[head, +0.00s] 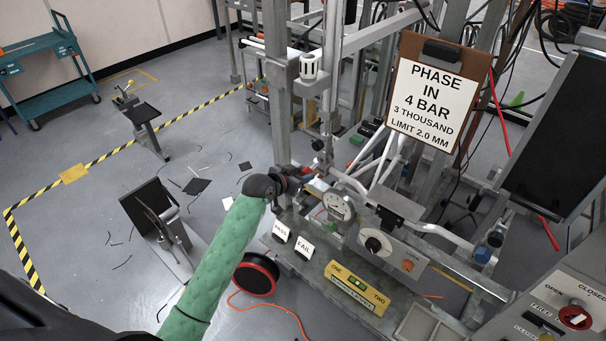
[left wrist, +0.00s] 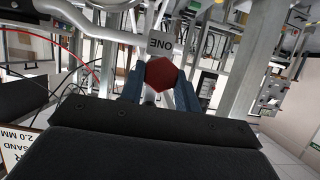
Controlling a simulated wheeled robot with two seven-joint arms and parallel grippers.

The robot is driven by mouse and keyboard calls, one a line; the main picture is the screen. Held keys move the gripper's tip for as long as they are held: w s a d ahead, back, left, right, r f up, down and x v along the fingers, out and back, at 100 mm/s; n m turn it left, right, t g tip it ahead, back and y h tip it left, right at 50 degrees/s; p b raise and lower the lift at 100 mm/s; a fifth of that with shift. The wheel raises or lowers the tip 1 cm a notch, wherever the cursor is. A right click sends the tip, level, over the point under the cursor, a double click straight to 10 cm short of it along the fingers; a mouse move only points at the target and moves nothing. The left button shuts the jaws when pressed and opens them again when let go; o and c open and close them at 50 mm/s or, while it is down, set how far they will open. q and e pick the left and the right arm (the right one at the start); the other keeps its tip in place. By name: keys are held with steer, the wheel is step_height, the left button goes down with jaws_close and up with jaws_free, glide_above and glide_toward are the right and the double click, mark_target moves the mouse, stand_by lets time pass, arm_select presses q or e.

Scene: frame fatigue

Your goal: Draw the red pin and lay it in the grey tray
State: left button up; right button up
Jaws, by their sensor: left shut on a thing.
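My left gripper (head: 296,176) reaches in from the left on a green-sleeved arm to the rig's upright post. It is shut on the red pin (head: 308,170), of which only a little red shows in the head view. A grey tray (head: 422,325) lies at the bottom edge of the head view. My right gripper is not in view.
The rig bench carries a dial gauge (head: 338,207), PASS and FAIL tags (head: 281,231) and a yellow ONE-TWO block (head: 357,287). A clipboard sign (head: 432,98) hangs above. A control box (head: 560,310) is at lower right. A black-red reel (head: 257,274) lies on the floor.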

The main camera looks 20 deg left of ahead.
arm_select(q)
steer(key=shift+s+a+p, duration=0.3)
steer(key=shift+s+a, duration=0.05)
steer(key=shift+s, duration=0.6)
steer(key=shift+s+a+p, duration=0.25)
steer(key=shift+s+a, duration=0.05)
steer(key=shift+s, duration=0.6)
